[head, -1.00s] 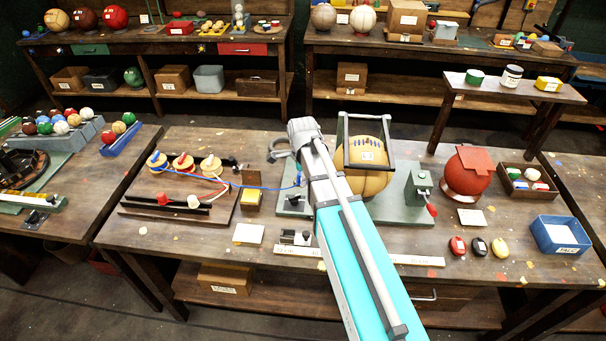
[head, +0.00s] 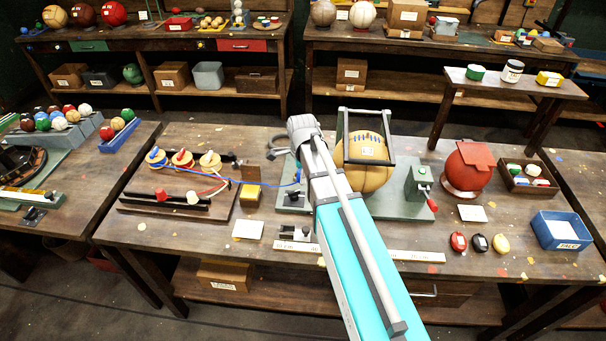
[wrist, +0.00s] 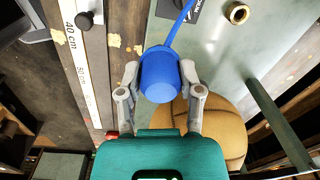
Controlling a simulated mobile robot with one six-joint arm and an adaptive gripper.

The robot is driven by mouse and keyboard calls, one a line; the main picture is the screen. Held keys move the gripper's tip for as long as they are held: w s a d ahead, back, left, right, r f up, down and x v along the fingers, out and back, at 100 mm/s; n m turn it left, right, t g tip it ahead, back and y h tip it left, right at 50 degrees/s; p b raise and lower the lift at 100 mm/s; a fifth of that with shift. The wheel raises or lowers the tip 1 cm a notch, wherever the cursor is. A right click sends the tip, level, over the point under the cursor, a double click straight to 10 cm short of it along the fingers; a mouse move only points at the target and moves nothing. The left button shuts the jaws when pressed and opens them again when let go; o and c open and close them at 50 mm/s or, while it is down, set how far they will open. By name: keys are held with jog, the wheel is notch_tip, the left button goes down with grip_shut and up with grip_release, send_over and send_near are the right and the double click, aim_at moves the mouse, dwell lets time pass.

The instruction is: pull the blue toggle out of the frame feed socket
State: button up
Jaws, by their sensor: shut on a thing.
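The blue toggle (wrist: 160,62) is a rounded blue cap with a blue cable running up from it in the wrist view. My gripper (wrist: 160,80) is shut on it, one grey finger on each side. A brass ring socket (wrist: 237,13) lies up and to the right, apart from the toggle in the picture, with its hole open to view. The ring stands on the grey-green base plate (wrist: 220,50). In the head view my arm hides the toggle, and the blue cable (head: 262,187) runs left from behind it.
A tan ball (head: 366,177) sits inside a dark upright frame (head: 391,140) just right of my arm. A green block with a red-tipped lever (head: 419,184) stands further right. A pulley board (head: 170,188) with the cable is at left. A ruler strip (wrist: 75,50) lies alongside.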

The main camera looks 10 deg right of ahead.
jog(key=shift+f+b, duration=3.45)
jog(key=shift+f, duration=0.1)
